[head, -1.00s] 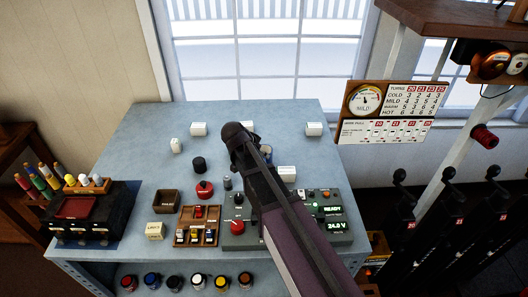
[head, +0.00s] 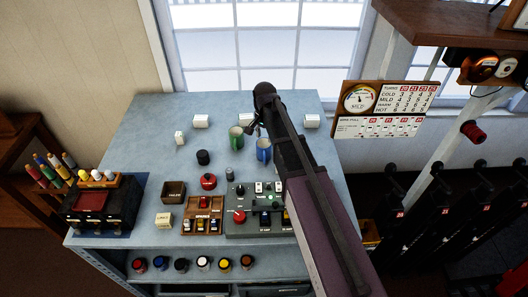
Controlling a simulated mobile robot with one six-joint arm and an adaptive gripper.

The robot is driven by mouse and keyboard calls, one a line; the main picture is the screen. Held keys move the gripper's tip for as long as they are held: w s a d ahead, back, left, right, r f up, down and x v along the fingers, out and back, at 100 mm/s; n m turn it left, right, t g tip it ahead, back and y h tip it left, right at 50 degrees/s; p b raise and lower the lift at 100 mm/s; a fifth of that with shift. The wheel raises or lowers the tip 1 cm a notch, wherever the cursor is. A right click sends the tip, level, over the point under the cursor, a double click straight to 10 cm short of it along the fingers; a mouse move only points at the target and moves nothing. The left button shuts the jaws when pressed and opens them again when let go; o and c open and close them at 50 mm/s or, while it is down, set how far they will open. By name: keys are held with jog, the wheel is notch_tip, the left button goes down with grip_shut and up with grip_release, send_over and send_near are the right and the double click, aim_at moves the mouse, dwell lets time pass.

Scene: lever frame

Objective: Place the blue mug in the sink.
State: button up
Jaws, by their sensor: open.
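The blue mug (head: 264,150) stands upright on the grey-blue bench, just left of my forearm. A green mug (head: 236,137) stands to its left. My gripper (head: 254,130) hangs from the dark wrist, open and small in the picture, close above and beside the two mugs. No contact with the blue mug can be made out, and nothing shows between the fingers. My arm covers the bench to the right of the blue mug. I see no sink in this view.
The bench (head: 150,125) carries white blocks at the back, a red knob (head: 208,181), a black knob (head: 203,157) and a switch panel (head: 240,228). A dark box (head: 102,207) with coloured rolls stands at left. Levers line the right side (head: 440,210). The back left bench is clear.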

aim_at(264, 151)
jog(key=shift+f, duration=0.15)
notch_tip(264, 151, down, 8)
jog(key=b, duration=0.8)
jog(key=shift+f+b, duration=0.15)
jog(key=shift+b, duration=0.2)
jog(key=shift+f+b, duration=2.6)
grip_shut()
